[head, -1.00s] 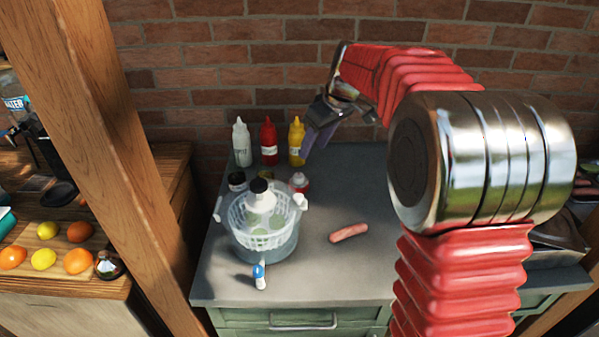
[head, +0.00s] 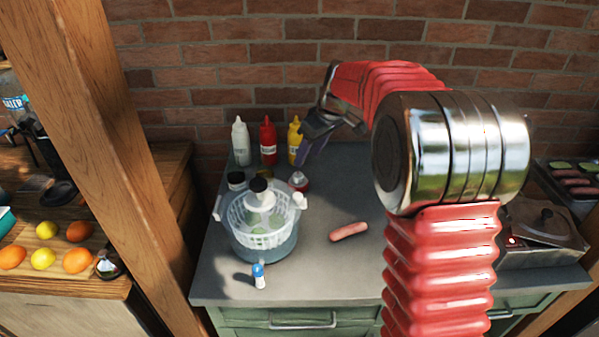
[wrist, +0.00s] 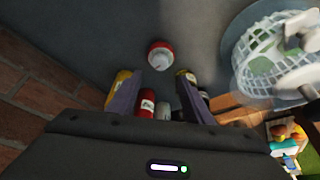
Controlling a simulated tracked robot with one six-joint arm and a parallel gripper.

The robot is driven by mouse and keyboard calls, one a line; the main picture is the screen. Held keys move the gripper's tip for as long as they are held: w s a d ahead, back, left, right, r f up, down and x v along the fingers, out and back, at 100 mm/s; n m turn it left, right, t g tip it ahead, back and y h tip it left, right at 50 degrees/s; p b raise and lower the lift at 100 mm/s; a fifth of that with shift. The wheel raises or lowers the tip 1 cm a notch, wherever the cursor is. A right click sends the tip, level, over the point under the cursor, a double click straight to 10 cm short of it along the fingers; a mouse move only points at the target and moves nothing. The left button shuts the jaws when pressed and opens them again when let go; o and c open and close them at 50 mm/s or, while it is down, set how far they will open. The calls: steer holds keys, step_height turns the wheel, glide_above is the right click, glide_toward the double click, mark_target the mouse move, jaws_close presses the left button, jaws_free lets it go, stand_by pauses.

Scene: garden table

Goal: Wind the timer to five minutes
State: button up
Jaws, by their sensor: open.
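A small round red-and-white thing, which looks like the timer (head: 299,181), stands on the grey counter right behind the salad spinner. It also shows in the wrist view (wrist: 160,57), its pale top facing the camera, beyond my fingertips and apart from them. I cannot read its dial. My gripper (head: 310,150) is above and behind it, pointing down, near the yellow bottle. In the wrist view my gripper (wrist: 157,88) has its two purple fingers spread, with nothing held between them.
White, red and yellow bottles (head: 268,142) stand along the brick wall. A salad spinner (head: 262,240) sits left of the timer, a blue-and-white tube (head: 259,276) in front. A sausage (head: 349,231) lies on open counter. Fruit lies beyond the post (head: 110,140).

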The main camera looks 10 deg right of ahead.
mark_target(298, 175)
steer(key=x, duration=0.9)
steer(key=shift+a+f, duration=0.1)
